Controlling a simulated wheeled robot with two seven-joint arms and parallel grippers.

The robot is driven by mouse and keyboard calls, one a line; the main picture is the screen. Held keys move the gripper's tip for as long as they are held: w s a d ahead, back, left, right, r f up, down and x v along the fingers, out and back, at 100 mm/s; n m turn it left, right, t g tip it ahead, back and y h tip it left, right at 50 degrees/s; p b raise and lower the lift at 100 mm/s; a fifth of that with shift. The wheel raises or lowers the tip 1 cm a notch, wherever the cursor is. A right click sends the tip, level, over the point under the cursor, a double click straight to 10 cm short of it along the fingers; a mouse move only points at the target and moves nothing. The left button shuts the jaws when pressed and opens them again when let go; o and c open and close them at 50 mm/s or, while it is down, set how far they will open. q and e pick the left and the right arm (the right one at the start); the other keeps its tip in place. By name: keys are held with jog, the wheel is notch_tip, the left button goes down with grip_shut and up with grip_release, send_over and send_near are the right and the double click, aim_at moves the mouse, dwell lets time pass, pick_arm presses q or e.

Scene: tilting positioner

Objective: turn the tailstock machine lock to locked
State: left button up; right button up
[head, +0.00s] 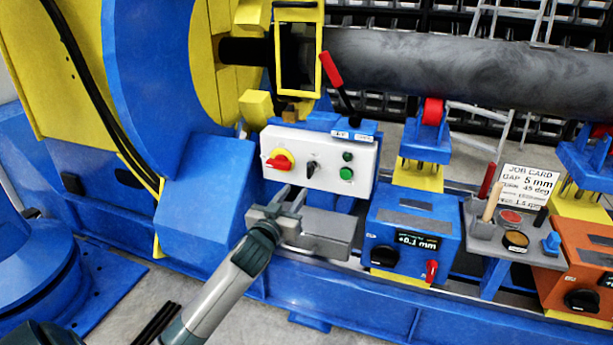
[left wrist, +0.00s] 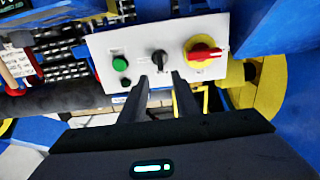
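A white control box (head: 330,155) carries a red rotary handle on a yellow disc (head: 279,160), a black selector knob (head: 312,168) and green buttons (head: 347,173). I cannot read which of these is the machine lock. In the left wrist view the black knob (left wrist: 160,58) points roughly up and down, and the red handle (left wrist: 206,53) lies crosswise. My left gripper (head: 291,195) is just below the box, its fingers apart. In the left wrist view the fingertips (left wrist: 161,78) sit just below the black knob, one to either side; contact is unclear. My right gripper is out of view.
A red-handled lever (head: 332,70) rises above the box. A blue unit (head: 412,235) with a black knob and red switch stands to the right. Beyond are a small tool tray (head: 505,225), a job card (head: 528,185) and an orange unit (head: 580,255). A dark pipe (head: 460,70) runs above.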

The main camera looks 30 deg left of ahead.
aim_at(308, 172)
pick_arm(q)
jog(key=x, duration=1)
jog(key=shift+w, duration=0.3)
grip_shut()
